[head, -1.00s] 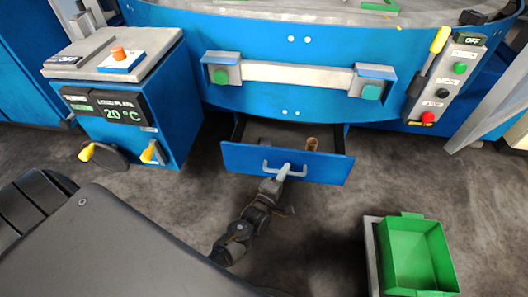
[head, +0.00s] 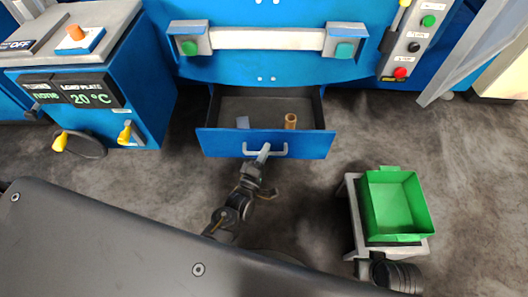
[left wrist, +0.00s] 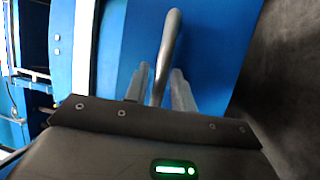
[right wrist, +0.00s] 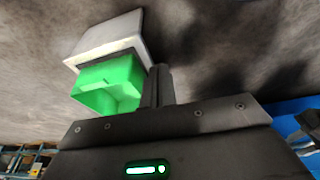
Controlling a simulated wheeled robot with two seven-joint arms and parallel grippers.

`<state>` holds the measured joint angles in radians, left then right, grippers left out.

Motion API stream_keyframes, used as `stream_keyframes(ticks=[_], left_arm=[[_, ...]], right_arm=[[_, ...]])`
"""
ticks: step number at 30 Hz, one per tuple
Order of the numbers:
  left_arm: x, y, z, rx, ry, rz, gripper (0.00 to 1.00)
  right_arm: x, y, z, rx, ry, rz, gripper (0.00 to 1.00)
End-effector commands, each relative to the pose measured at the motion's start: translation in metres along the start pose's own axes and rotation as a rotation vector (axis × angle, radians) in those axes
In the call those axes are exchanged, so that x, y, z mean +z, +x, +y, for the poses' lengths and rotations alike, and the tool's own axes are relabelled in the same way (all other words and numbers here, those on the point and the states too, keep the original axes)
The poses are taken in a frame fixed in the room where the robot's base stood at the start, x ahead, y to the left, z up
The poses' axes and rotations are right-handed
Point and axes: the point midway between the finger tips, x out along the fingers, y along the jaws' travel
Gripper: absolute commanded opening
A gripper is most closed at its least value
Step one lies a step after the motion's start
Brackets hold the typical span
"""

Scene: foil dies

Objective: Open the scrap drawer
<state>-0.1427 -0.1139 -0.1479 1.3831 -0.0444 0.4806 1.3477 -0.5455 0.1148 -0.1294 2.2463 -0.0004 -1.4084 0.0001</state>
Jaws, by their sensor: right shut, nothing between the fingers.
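The scrap drawer (head: 225,144) is blue and stands pulled out below the blue machine, its dark inside visible. A brown cylinder (head: 290,121) and a small grey-blue piece (head: 243,122) lie in it. Its pale handle (head: 280,150) is on the front face. My left gripper (head: 262,160) is at the handle. My right gripper (right wrist: 160,85) is shut and empty in the right wrist view, by the green bin.
A green bin (head: 395,205) sits on a pale stand (head: 350,215) right of the drawer. A blue cabinet (head: 150,100) with a temperature display and yellow-handled valves stands at the left. A button panel (head: 412,40) is at the upper right.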

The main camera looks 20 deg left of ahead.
Motion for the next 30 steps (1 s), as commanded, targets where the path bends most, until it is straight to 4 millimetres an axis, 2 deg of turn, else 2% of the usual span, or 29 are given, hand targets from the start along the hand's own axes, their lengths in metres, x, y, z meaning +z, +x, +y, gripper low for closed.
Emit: stream_keyframes(ticks=[9, 13, 24, 30], left_arm=[[0.000, 0.000, 0.000, 0.000, -0.001, -0.001, 0.34], [0.000, -0.009, 0.000, -0.002, -0.001, -0.001, 0.34], [0.000, -0.078, 0.000, -0.003, -0.001, -0.001, 0.34], [0.000, -0.103, 0.000, -0.002, 0.000, 0.000, 0.34]], right_arm=[[0.000, 0.000, 0.000, 0.000, 0.000, 0.000, 0.00], [0.000, -0.001, 0.000, 0.000, 0.000, 0.000, 0.00], [0.004, 0.007, 0.000, -0.001, 0.000, -0.012, 0.00], [0.001, 0.010, 0.000, 0.000, -0.001, -0.007, 0.00]])
